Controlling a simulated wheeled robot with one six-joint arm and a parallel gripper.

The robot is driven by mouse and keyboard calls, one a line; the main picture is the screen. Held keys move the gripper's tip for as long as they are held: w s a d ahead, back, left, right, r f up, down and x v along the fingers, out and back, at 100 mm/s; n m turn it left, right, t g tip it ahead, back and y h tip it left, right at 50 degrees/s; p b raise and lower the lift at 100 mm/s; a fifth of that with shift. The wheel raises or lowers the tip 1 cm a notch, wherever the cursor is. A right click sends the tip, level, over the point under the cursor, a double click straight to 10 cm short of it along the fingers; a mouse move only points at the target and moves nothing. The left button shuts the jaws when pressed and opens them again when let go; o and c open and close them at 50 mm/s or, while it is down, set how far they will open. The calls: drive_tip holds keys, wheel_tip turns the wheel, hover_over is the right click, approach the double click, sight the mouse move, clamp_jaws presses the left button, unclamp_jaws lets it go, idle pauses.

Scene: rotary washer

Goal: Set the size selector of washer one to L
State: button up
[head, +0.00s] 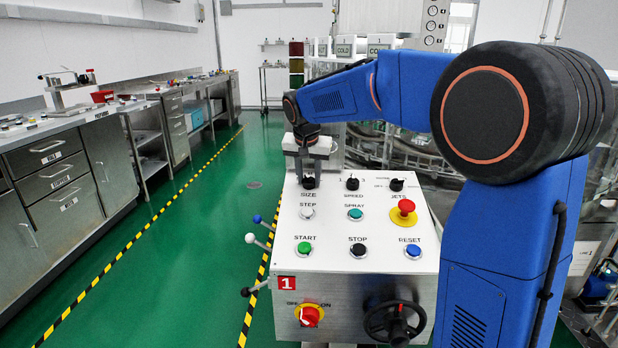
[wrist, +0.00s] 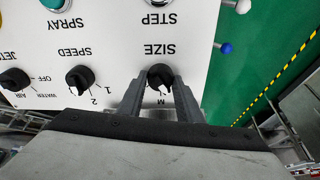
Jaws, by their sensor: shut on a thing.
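The control panel of washer one (head: 335,232) has a red "1" plate on its front. The black SIZE selector knob (head: 308,183) sits at its far left corner. My gripper (head: 306,165) is over the knob with its fingers pointing down. In the wrist view, which shows the panel upside down, my gripper (wrist: 160,92) is shut on the SIZE knob (wrist: 160,76), one finger on each side. An "M" mark shows between the fingers, and the knob's pointer seems to face it. Other position marks are hidden by the fingers.
The SPEED knob (head: 352,183) and JETS knob (head: 396,185) stand to the right in the same row. The STEP button (head: 307,213), SPRAY button (head: 355,214) and red emergency button (head: 404,208) are nearer. Small levers (head: 252,239) stick out at the panel's left.

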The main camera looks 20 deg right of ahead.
drive_tip(key=m, duration=0.4)
drive_tip(key=shift+h, duration=0.3)
drive_tip(key=m, duration=0.4)
drive_tip(key=shift+g, duration=0.4)
drive_tip(key=m, duration=0.4)
drive_tip(key=shift+w+m, duration=0.1)
drive_tip(key=shift+m, duration=0.2)
drive_tip(key=shift+m+g, duration=0.5)
drive_tip(key=shift+m, duration=1.2)
drive_tip(key=o, duration=1)
drive_tip(key=v, duration=1.7)
drive_tip(key=shift+a+r, duration=0.2)
